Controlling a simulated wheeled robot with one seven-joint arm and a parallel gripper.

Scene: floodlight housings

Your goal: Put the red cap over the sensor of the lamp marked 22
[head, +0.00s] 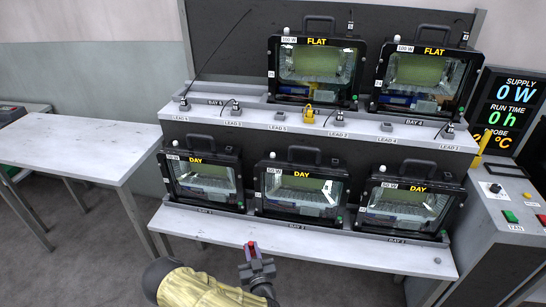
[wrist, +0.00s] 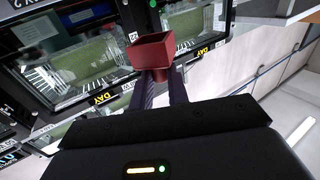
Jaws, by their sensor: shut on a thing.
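My gripper (head: 257,262) is shut on the red cap (head: 251,244), in front of the lower shelf. In the wrist view the red cap (wrist: 153,50) is a square, open-ended cup with a narrower stem between the dark fingers (wrist: 160,88). Three black lamps marked DAY stand on the lower shelf: left (head: 203,180), middle (head: 303,190) and right (head: 410,203). Two lamps marked FLAT, left (head: 316,62) and right (head: 420,78), stand on the upper shelf. Small knobs show on the lamp edges; I cannot tell which are sensors.
A bare grey table (head: 75,147) stands at the left. A yellow plug (head: 309,114) and several lead connectors lie along the upper shelf. A control console (head: 510,200) with a readout stands at the right. The lower shelf's front strip (head: 300,238) is mostly clear.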

